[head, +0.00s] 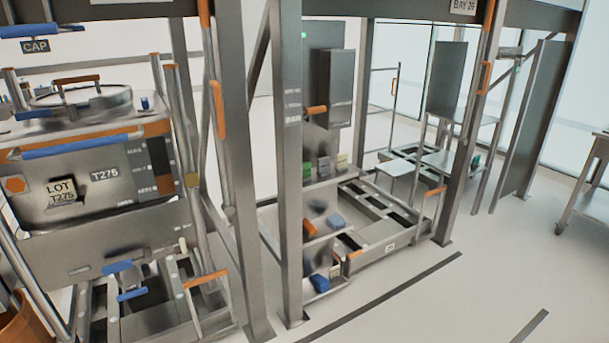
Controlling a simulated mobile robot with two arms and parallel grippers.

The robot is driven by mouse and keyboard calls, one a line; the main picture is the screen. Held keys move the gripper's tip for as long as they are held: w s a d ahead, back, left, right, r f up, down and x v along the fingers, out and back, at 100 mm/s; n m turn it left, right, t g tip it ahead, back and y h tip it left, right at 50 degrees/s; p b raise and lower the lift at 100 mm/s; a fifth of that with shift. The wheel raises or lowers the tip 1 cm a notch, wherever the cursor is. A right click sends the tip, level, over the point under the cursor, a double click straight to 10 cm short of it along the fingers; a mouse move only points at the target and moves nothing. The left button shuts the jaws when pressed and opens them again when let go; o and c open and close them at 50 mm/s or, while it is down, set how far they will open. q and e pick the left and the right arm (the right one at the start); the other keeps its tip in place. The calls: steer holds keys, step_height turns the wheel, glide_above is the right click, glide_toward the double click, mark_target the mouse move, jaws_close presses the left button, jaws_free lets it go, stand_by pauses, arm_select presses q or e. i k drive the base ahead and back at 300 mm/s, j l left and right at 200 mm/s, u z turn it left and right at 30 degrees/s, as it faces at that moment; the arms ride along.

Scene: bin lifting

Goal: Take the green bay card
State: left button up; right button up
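Any print on these cards is too small to read. Another small green item (475,162) shows on the far bay's post at the right; I cannot tell what it is. Neither of my grippers is in view.
A steel bin (105,172) marked T275 stands in the left bay. Steel posts (289,200) and low frames with orange and blue handles stand before and around the cards. A steel table (592,205) is at the right edge. The floor at the lower right is clear.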

mark_target(306, 166)
steer(key=i+l, duration=0.65)
steer(key=i, duration=0.1)
